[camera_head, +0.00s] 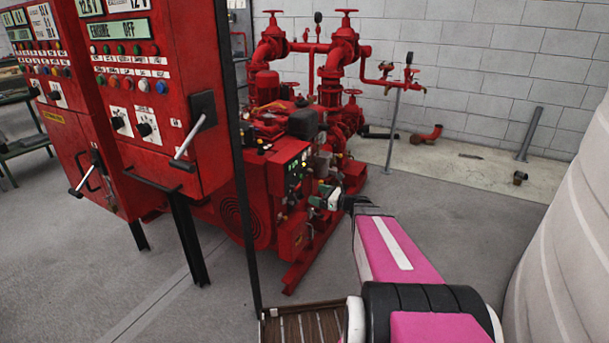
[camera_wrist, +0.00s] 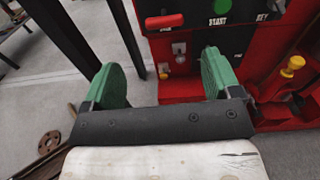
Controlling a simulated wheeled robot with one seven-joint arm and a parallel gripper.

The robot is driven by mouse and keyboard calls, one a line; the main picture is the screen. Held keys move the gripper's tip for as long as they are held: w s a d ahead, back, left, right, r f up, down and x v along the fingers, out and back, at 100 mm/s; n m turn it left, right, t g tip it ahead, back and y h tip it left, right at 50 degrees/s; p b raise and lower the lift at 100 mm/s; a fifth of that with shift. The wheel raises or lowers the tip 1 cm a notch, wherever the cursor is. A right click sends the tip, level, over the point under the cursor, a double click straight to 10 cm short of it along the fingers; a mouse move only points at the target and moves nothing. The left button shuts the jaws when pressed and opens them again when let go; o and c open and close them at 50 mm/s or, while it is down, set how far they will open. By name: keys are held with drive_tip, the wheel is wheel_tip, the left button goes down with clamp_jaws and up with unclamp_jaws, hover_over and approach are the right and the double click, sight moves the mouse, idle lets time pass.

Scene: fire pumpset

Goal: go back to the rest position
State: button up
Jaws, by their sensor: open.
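My gripper (camera_head: 330,200) reaches forward from my pink arm in the head view, in front of the small control panel (camera_head: 294,170) on the red pump set. In the wrist view my gripper (camera_wrist: 160,80) shows two green finger pads, spread wide apart with nothing between them. Beyond them is the panel face (camera_wrist: 190,45) with a green button (camera_wrist: 222,7) marked START, a red lever-like part (camera_wrist: 164,21) and small switches. I cannot tell the exact gap between the fingertips and the panel; no contact is visible.
Red control cabinets (camera_head: 150,90) with levers stand at the left, with a dark post (camera_head: 236,160) beside them. Red pump piping (camera_head: 330,60) rises behind. A large white tank (camera_head: 565,240) stands at the right. Grey floor (camera_head: 465,205) is clear between the pump set and the tank.

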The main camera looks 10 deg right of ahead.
drive_tip(key=s+a+f+n+g+h, duration=0.3)
drive_tip(key=s+n+g, duration=0.1)
drive_tip(key=s+n, duration=0.25)
drive_tip(key=s+a+f+n+g+h, duration=0.3)
drive_tip(key=s+n+g, duration=0.1)
drive_tip(key=s+n, duration=0.25)
drive_tip(key=s+d+n+g+h, duration=0.2)
drive_tip(key=s+d+n+h, duration=0.3)
drive_tip(key=n, duration=0.6)
drive_tip(key=s+h, duration=0.2)
drive_tip(key=h, duration=0.1)
drive_tip(key=shift+s+f+n+h, duration=0.25)
drive_tip(key=shift+f+n+h, duration=0.05)
drive_tip(key=shift+f, duration=0.1)
